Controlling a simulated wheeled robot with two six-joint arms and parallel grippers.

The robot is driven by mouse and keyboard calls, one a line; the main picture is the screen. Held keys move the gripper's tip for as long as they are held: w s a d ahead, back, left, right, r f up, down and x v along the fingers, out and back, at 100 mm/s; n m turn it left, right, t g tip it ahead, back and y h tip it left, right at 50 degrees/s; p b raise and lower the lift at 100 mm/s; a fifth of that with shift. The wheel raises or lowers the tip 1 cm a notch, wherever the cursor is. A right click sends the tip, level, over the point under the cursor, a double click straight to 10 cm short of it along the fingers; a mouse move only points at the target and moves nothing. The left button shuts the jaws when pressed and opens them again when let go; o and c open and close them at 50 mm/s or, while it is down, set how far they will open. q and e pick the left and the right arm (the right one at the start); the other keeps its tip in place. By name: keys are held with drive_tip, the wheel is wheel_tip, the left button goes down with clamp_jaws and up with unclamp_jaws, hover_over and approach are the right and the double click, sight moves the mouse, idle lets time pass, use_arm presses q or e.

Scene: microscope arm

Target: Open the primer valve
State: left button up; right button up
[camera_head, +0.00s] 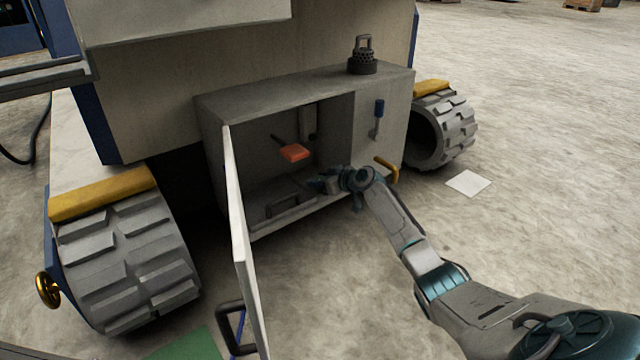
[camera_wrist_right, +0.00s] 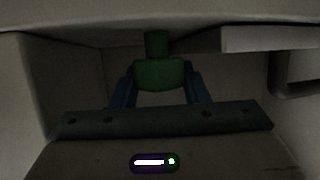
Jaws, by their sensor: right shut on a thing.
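An open compartment (camera_head: 330,130) in the machine holds an orange-red lever handle (camera_head: 293,152) on its back wall. My right gripper (camera_head: 316,183) reaches into the lower front of the compartment, below and right of the orange handle and apart from it. In the right wrist view, its two blue fingers are shut on a green block-like knob (camera_wrist_right: 159,74) with a short green stem above. The knob is hidden in the head view. I cannot tell from the frames whether this knob is the primer valve. My left gripper is out of view.
The white compartment door (camera_head: 240,245) stands open at the left. A grey bar handle (camera_head: 290,203) lies low inside.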

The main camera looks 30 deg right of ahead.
drive_tip(key=shift+a+n+y, duration=0.1)
drive_tip(key=shift+n+y, duration=0.2)
drive_tip(key=o, duration=1)
drive_tip(key=shift+c, duration=0.2)
drive_tip(key=shift+s+r+p, duration=0.2)
drive_tip(key=shift+s+p, duration=0.1)
drive_tip(key=shift+p, duration=0.05)
drive_tip(key=p+v, duration=0.6)
drive_tip(key=v, duration=0.4)
